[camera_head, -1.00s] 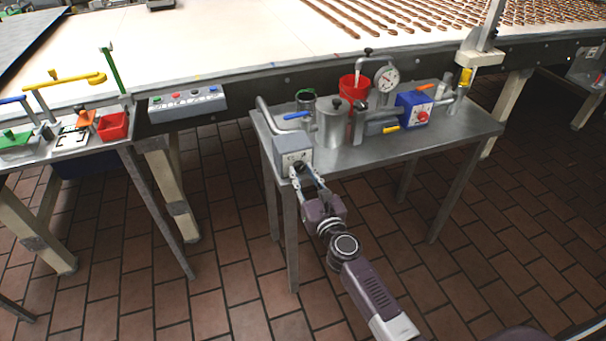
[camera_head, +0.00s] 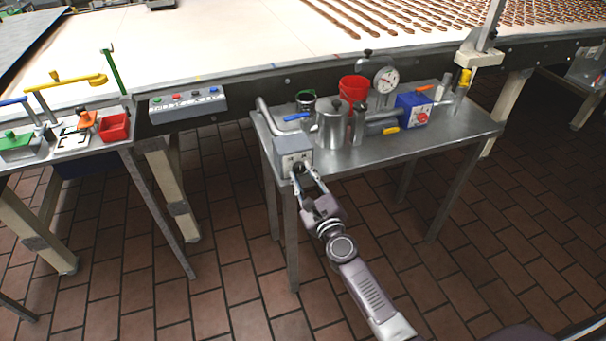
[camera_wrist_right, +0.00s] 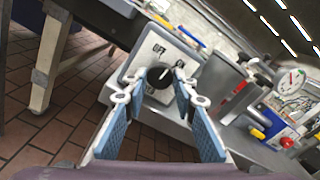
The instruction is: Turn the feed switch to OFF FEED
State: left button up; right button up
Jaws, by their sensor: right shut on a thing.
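The feed switch is a round black knob (camera_wrist_right: 157,78) on the front plate of a grey box (camera_head: 293,143) at the left front corner of the metal table. In the right wrist view its white pointer mark slants to the upper right. In the head view the fingers hide most of the knob. My left gripper is out of view.
Behind the box stand a metal pot (camera_head: 332,125), a red bucket (camera_head: 353,89), a dial gauge (camera_head: 386,79) and a blue box with a red knob (camera_head: 412,108). The conveyor (camera_head: 215,45) runs behind the table. The tiled floor in front is open.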

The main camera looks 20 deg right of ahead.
jog(key=n, duration=0.4)
jog(key=shift+n+p, duration=0.3)
jog(key=shift+n, duration=1.5)
jog(key=shift+f, duration=0.1)
jog(key=o, duration=1.2)
jog(key=shift+p, duration=0.3)
jog(key=shift+c, duration=0.2)
jog(key=s, duration=1.2)
jog(key=shift+d, duration=0.2)
